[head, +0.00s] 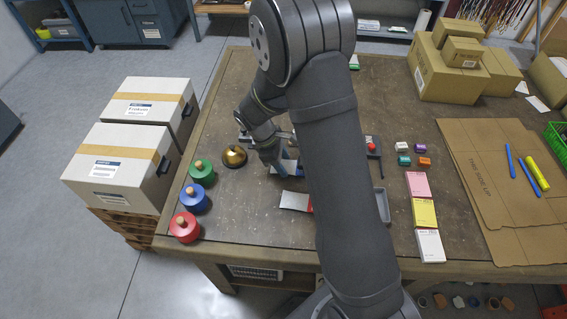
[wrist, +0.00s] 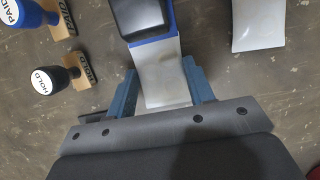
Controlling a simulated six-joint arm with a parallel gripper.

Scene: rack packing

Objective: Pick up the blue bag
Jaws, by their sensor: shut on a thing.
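The blue bag (wrist: 160,72) has a pale silver face, a blue band and a dark panel at its far end. In the wrist view it lies between the two blue fingers of my gripper (wrist: 161,88), which are shut on its near silver part. In the head view my gripper (head: 277,162) points down at the table, and the bag (head: 291,168) shows only partly beside the fingers. I cannot tell whether the bag is clear of the table.
A silver bag with a red end (head: 294,201) lies close in front. Stamps marked PAID (wrist: 15,14) and HOLD (wrist: 55,79) are at the left in the wrist view. My arm hides the table's middle.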

